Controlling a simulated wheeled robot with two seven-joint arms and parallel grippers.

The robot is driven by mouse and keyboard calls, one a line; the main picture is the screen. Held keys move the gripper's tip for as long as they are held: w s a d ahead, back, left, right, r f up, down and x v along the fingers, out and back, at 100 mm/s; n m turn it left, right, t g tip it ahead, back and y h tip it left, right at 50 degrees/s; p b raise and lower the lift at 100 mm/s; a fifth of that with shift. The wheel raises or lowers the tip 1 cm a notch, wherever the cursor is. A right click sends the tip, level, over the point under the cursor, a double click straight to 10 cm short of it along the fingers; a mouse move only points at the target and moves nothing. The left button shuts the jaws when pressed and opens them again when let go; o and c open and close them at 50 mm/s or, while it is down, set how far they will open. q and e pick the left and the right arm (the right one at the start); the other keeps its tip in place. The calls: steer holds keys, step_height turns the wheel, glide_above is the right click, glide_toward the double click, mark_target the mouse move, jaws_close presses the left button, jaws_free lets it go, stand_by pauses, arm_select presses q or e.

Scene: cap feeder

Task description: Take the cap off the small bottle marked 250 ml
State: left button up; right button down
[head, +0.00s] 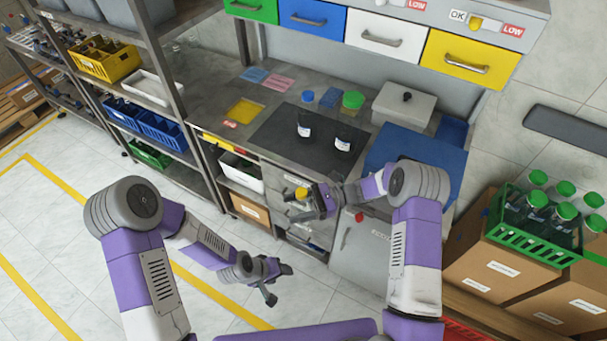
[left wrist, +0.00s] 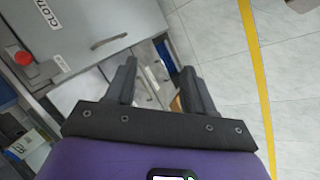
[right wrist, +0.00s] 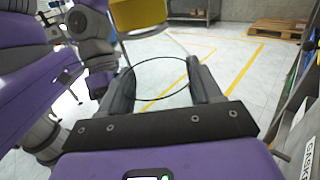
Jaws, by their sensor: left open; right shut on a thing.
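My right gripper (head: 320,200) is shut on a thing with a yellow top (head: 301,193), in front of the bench. In the right wrist view the yellow part (right wrist: 140,14) is at the top. A thin dark ring spans the fingers (right wrist: 161,88), and the floor shows through it; the held body looks clear. My left gripper (head: 272,278) is open and empty, low over the floor. Two dark bottles with white labels, a left one (head: 304,130) and a right one (head: 343,146), stand upright on the bench mat. Their markings are too small to read, so I cannot tell which is 250 ml.
A blue-topped item (head: 307,97) and a green-capped jar (head: 352,101) stand behind the dark mat (head: 275,140). A grey box (head: 404,105) and a blue surface (head: 425,160) are to the right. A green crate (head: 520,245) of green-capped bottles stands far right. Shelves line the left.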

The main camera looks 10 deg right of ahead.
arm_select(q)
steer(key=w+d+r+m+h, duration=0.25)
steer(key=d+r+m, duration=0.25)
steer(key=d+r, duration=0.5)
steer(key=w+d+r+m+h, duration=0.1)
steer(key=w+d+r+m, duration=0.3)
steer(key=d+r, duration=0.6)
step_height(320, 180, up, 11)
steer(key=m+g+y, duration=0.2)
steer(key=m+y, duration=0.6)
steer(key=m, duration=1.5)
glide_above(303, 192)
steer(key=shift+d, duration=0.4)
steer(key=shift+a+r+y, duration=0.1)
steer(key=shift+a+y, duration=0.15)
steer(key=shift+a, duration=0.1)
step_height(303, 192, down, 8)
steer(key=shift+r, duration=0.1)
